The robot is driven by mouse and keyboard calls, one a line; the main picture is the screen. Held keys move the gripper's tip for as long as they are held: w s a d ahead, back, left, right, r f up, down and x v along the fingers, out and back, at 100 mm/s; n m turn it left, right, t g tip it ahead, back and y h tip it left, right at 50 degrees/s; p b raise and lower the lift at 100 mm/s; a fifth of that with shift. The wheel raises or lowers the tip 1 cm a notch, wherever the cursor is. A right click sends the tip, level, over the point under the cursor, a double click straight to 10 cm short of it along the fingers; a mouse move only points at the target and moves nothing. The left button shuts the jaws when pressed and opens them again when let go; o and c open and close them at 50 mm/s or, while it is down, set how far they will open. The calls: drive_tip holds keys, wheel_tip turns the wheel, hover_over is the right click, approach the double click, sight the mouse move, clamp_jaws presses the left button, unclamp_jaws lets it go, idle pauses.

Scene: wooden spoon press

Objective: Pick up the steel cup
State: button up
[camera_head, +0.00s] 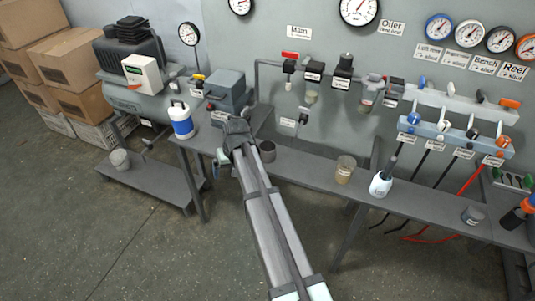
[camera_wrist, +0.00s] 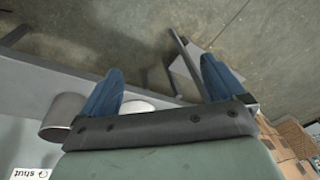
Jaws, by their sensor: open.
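My gripper (camera_head: 224,156) is over the front edge of the bench, left of a plain grey metal cup (camera_head: 268,151) standing on it. In the wrist view my gripper (camera_wrist: 162,66) has its two blue fingers spread, with floor visible between the tips. A grey cylindrical cup (camera_wrist: 62,114) shows there left of the left finger, apart from it. A pale rounded object (camera_wrist: 137,106) shows beside the left finger, mostly hidden by the gripper body. Other grey cups stand on the low platform (camera_head: 120,160) and on the right bench (camera_head: 473,215). I cannot tell which is the steel cup.
A blue-and-white container (camera_head: 181,120) and a grey-blue box (camera_head: 228,90) are behind and left of the gripper. A tan cup (camera_head: 345,170) and a white bottle (camera_head: 380,184) stand along the bench (camera_head: 310,166). Valves and gauges line the wall.

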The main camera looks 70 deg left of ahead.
drive_tip(key=a+r, duration=0.3)
drive_tip(key=r, duration=0.1)
wheel_tip(320, 180, up, 7)
drive_tip(key=m+t, duration=0.2)
drive_tip(key=m, duration=0.2)
hover_over(267, 150)
drive_tip(key=s+d, duration=0.1)
drive_tip(key=d, duration=0.3)
drive_tip(key=shift+h, duration=0.4)
drive_tip(key=f, duration=0.4)
drive_tip(key=a+f, duration=0.1)
drive_tip(key=f, duration=0.8)
drive_tip(key=shift+w+a+f, duration=0.1)
drive_tip(key=shift+a+f, duration=0.2)
drive_tip(key=shift+c, duration=0.2)
drive_tip(key=c, duration=1)
